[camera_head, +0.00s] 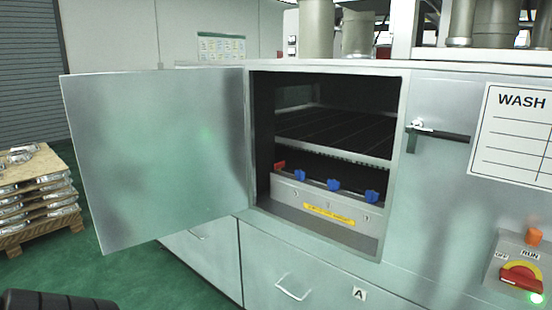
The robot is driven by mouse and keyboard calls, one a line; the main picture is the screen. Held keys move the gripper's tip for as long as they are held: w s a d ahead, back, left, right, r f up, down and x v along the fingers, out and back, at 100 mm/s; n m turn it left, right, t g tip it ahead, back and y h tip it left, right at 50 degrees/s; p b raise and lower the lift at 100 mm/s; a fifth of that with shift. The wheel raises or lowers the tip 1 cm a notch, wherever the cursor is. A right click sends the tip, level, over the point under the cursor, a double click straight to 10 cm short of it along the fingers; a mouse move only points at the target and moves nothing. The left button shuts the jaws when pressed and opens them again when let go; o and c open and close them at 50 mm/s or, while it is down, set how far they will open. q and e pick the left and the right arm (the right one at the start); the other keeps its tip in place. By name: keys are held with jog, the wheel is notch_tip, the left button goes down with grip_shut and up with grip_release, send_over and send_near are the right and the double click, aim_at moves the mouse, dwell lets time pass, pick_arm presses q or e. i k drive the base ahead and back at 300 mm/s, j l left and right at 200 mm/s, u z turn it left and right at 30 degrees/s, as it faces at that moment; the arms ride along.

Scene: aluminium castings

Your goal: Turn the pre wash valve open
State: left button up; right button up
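Inside the open cabinet of the washing machine, a row of small valve handles runs along a light panel below a rack. One handle is red (280,165), at the left end. Three are blue: the left one (299,175), the middle one (333,184) and the right one (371,196). A yellow label (329,214) and small marks are on the panel, too small to read, so I cannot tell which handle is the pre wash valve. Neither gripper is in view; only a dark piece, perhaps of mine, shows at the bottom left corner.
The cabinet door (158,155) stands wide open to the left. A latch handle (437,131) sits right of the opening. A red and yellow rotary switch (521,278) is at lower right. A pallet of castings (36,195) stands far left. The opening is clear.

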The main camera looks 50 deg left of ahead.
aim_at(278, 166)
jog(key=j, duration=1.35)
jog(key=i, duration=0.05)
